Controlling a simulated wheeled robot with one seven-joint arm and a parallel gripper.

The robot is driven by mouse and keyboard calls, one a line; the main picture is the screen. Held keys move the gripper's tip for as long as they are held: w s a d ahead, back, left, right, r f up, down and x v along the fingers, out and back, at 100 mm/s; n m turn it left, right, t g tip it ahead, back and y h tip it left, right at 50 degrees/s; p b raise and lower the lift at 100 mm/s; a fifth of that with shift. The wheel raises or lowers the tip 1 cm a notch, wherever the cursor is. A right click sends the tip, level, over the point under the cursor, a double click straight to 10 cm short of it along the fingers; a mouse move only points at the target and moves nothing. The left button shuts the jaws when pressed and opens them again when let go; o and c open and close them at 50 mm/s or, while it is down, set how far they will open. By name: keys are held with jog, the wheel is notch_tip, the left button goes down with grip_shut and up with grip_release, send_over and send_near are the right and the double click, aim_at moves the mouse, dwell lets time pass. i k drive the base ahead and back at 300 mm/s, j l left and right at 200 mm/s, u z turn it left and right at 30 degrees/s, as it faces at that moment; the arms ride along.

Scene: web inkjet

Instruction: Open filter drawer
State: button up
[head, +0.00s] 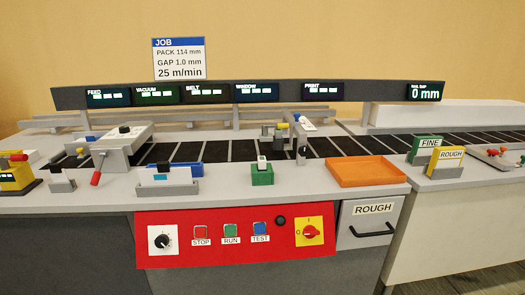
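A grey drawer front (358,243) is set in the front of the machine, just right of the red control panel. It carries a white label reading ROUGH (374,209) and a dark bar handle (371,231) below the label. The drawer front looks flush with the cabinet, so it appears closed. It is the only drawer front with a handle that I see. Its inside is hidden. My gripper and arm are not in view.
The red panel (180,257) has a dial, buttons and a red rotary switch (311,232). An orange tray (367,183) sits on the counter above the drawer. Green FINE (425,152) and yellow ROUGH (446,161) pieces stand to its right. The space before the drawer looks clear.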

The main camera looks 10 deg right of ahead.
aim_at(363, 222)
jog(key=i+l+z, duration=0.25)
jog(key=i+l, duration=0.2)
jog(key=i+l+z, duration=0.3)
jog(key=i+l, duration=0.2)
